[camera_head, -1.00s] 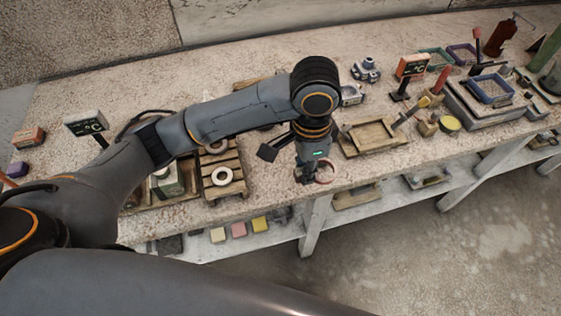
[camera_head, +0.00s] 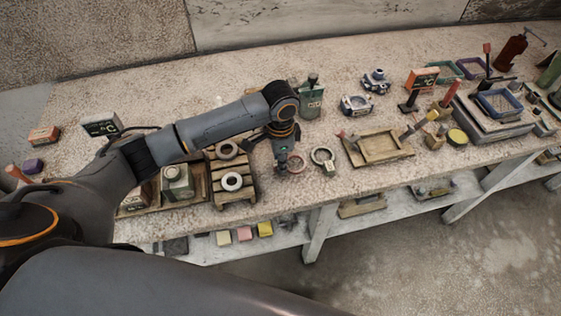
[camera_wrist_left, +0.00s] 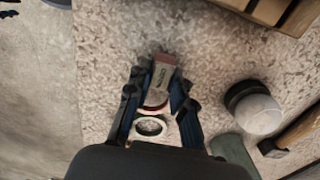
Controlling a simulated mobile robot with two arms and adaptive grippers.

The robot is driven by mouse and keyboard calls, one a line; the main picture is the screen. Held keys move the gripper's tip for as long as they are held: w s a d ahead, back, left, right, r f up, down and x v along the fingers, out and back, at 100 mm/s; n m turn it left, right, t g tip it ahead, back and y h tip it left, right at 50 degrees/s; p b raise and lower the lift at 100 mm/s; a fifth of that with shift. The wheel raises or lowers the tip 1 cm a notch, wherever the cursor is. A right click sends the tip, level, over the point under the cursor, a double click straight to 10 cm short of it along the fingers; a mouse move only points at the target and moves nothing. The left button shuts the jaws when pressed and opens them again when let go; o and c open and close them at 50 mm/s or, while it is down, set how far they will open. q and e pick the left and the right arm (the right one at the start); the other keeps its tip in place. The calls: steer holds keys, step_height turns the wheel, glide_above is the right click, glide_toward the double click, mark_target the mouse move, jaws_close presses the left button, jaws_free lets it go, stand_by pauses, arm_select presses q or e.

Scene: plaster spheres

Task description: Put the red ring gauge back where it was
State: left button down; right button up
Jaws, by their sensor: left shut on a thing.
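The red ring gauge (camera_head: 297,164) is at the front of the stone bench, just right of my left gripper (camera_head: 282,165). In the left wrist view my left gripper (camera_wrist_left: 157,103) is shut on its block-like handle (camera_wrist_left: 163,73). Its red ring (camera_wrist_left: 156,98) shows only partly there. I cannot tell whether the gauge touches the bench. A grey-green ring gauge (camera_head: 323,156) lies to its right; its ring also shows in the left wrist view (camera_wrist_left: 150,126). My right gripper is not in view.
A slatted wooden pallet (camera_head: 231,200) with two pale rings stands left of my gripper. A wooden tray (camera_head: 382,147) is to the right, and a green container (camera_head: 311,102) is behind. The bench's front edge is close. Bare stone lies between the pallet and gripper.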

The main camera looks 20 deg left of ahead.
arm_select(q)
steer(key=shift+f, duration=0.8)
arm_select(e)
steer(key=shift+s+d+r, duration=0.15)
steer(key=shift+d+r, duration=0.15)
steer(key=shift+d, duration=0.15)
arm_select(q)
steer(key=shift+f, duration=0.15)
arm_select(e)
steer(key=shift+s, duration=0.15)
arm_select(q)
steer(key=c, duration=1.2)
jaws_free()
steer(key=shift+o, duration=0.2)
step_height(320, 180, up, 12)
steer(key=b, duration=0.1)
steer(key=shift+b, duration=0.35)
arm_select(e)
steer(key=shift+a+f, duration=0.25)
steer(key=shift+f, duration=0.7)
arm_select(q)
steer(key=shift+d, duration=0.1)
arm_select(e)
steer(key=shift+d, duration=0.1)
